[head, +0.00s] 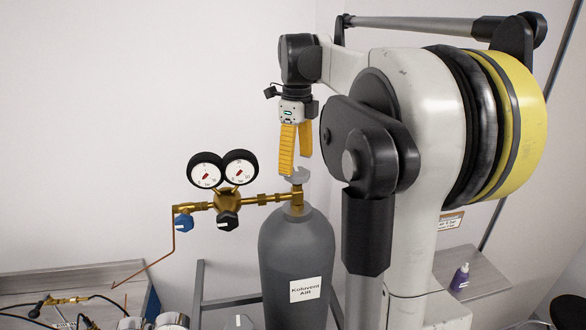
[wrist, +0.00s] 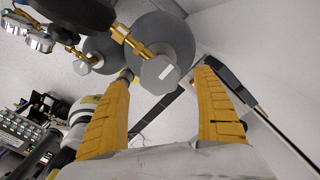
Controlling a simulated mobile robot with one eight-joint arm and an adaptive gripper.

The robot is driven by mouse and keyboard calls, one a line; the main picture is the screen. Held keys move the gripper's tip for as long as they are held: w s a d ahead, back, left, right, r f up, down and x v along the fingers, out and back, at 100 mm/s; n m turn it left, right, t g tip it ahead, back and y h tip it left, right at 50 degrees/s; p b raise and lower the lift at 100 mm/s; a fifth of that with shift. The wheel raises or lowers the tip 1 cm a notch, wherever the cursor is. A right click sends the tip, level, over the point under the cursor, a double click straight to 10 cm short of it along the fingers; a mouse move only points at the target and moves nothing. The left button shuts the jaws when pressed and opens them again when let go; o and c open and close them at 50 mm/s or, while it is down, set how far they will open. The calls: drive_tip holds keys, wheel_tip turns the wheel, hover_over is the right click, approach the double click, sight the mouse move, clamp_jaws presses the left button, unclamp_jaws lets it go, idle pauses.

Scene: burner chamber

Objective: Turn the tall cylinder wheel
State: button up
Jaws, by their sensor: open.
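The tall grey cylinder (head: 296,262), labelled "Koluvent AIR", stands upright in the middle of the head view. Its small grey wheel (head: 298,175) sits on top of the brass valve. My gripper (head: 297,164) points down just above the wheel, with its yellow fingers spread. One fingertip partly overlaps the wheel there, and I cannot tell whether they touch. In the wrist view the wheel (wrist: 158,75), with a white mark, shows between the open fingers (wrist: 164,74). Nothing is held.
Brass fittings lead left from the valve to a regulator (head: 228,200) with two round gauges (head: 206,171) and blue and black knobs. In the wrist view a second grey wheel (wrist: 78,62) lies left of the fingers. A bench (head: 75,280) with hoses is at lower left.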

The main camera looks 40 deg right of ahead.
sight(297, 171)
wheel_tip(297, 171, down, 3)
drive_tip(key=shift+s+r, duration=0.1)
drive_tip(key=shift+s, duration=0.05)
drive_tip(key=shift+f, duration=0.25)
drive_tip(key=c, duration=1.2)
